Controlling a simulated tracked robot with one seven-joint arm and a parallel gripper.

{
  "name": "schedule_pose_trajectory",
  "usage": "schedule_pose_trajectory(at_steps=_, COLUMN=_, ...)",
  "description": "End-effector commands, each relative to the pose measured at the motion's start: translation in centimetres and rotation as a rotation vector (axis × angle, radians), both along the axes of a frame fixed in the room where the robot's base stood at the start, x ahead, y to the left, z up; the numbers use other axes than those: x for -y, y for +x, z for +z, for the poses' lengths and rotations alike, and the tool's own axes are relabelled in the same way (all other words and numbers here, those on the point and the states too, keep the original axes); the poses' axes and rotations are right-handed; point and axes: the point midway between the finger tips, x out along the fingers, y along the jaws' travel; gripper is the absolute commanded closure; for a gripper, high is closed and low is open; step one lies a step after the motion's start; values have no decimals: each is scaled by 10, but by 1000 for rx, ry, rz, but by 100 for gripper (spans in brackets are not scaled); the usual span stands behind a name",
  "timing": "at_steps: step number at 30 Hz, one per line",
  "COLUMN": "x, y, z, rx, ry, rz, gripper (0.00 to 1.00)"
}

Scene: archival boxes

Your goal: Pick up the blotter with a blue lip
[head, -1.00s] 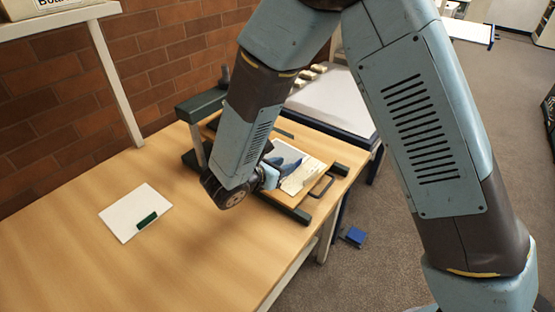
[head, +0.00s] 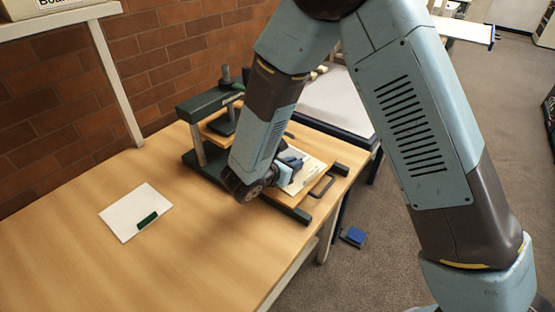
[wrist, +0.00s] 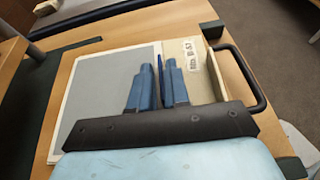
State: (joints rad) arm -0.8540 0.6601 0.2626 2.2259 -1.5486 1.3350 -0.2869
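A flat blotter (wrist: 97,92) with a grey face and pale edges lies on the wooden board of a press in the wrist view. Whether the fingers touch the lip cannot be made out. In the head view, my gripper (head: 291,160) is over the board, and my wrist hides much of the blotter.
A cream labelled item (wrist: 196,62) lies right of the fingers. The board has a dark handle (head: 322,185) at its front right. A white blotter with a green lip (head: 130,213) lies on the table's left. A blue object (head: 353,236) is on the floor. The table's front is clear.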

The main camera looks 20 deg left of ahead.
Motion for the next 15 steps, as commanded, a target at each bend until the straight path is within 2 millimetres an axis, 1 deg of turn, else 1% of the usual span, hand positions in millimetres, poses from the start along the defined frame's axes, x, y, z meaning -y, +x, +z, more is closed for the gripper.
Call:
schedule_pose_trajectory(at_steps=1, x=0, y=0, z=0, rx=0, ry=0, rz=0, gripper=89)
schedule_pose_trajectory(at_steps=4, x=0, y=0, z=0, rx=0, ry=0, rz=0, gripper=98)
schedule_pose_trajectory(at_steps=5, x=0, y=0, z=0, rx=0, ry=0, rz=0, gripper=100)
schedule_pose_trajectory(at_steps=15, x=0, y=0, z=0, rx=0, ry=0, rz=0, gripper=100)
